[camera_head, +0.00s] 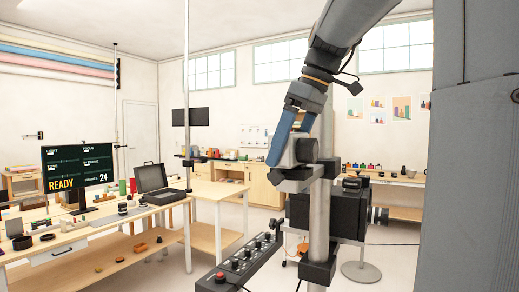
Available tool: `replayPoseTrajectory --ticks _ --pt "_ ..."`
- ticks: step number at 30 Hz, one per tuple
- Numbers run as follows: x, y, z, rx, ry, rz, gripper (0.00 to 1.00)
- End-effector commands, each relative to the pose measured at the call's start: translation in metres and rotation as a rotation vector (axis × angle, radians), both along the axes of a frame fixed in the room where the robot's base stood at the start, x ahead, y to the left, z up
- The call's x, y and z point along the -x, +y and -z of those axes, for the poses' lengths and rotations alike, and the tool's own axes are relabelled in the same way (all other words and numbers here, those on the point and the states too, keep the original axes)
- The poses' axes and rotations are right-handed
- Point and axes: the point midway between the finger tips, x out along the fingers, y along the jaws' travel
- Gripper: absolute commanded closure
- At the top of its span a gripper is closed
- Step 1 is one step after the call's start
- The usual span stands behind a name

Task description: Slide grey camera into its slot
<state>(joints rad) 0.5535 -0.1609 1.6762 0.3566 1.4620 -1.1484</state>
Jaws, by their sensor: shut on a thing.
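My gripper (281,140) reaches down from the upper right with its blue-grey fingers. It is shut on the grey camera (305,150), a small boxy body with a round front. The camera is at a light grey vertical post, right of the picture's middle. A dark bracket (294,174) on the post is just below the camera. The gap between camera and bracket is too small to judge, and I cannot tell whether they touch. The slot itself is not clearly visible; the gripper and camera may hide it.
A large black camera box (340,212) with a lens stands behind the post. A dark control bar (245,264) with a red button juts out lower left of the post. A wooden workbench (95,226) holds lenses and an open case (157,183). Open floor lies between.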

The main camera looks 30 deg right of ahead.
Motion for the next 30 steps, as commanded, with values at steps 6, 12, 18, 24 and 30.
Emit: replayPoseTrajectory --ticks 6,12,18,24,30 --pt "0.000 0.000 -0.001 0.001 -0.002 0.000 0.03" --pt "0.000 0.000 0.000 0.000 0.000 0.000 0.00" --pt "0.003 -0.003 -0.010 0.001 -0.002 0.002 0.00" --pt "0.013 -0.011 -0.040 0.002 -0.003 0.002 0.00" --pt "0.022 -0.016 -0.065 0.002 -0.004 0.002 0.00"
